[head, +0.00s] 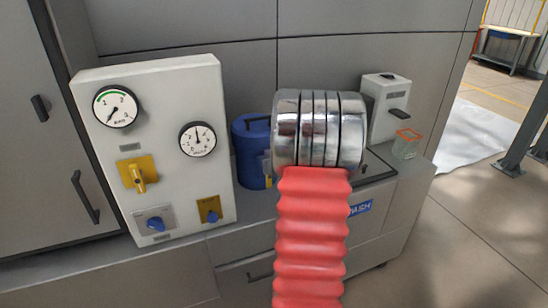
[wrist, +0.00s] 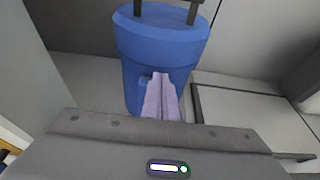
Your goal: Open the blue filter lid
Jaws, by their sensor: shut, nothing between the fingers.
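The blue filter (head: 250,152) is a round canister on the grey counter, left of my arm, which hides its right side. Its blue lid (wrist: 160,38) is on top, with a dark handle (wrist: 168,14), cut off by the upper edge of the wrist view. The lid looks closed. My gripper (wrist: 162,78) shows lilac fingers pressed together in front of the canister's side, below the lid. They hold nothing. I cannot tell whether they touch the canister. In the head view my arm hides the gripper.
A white panel (head: 150,110) with gauges and knobs stands left of the filter. A grey-white device (head: 385,105) and a small clear container with an orange rim (head: 406,145) stand to the right. A grey wall (head: 245,75) rises close behind.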

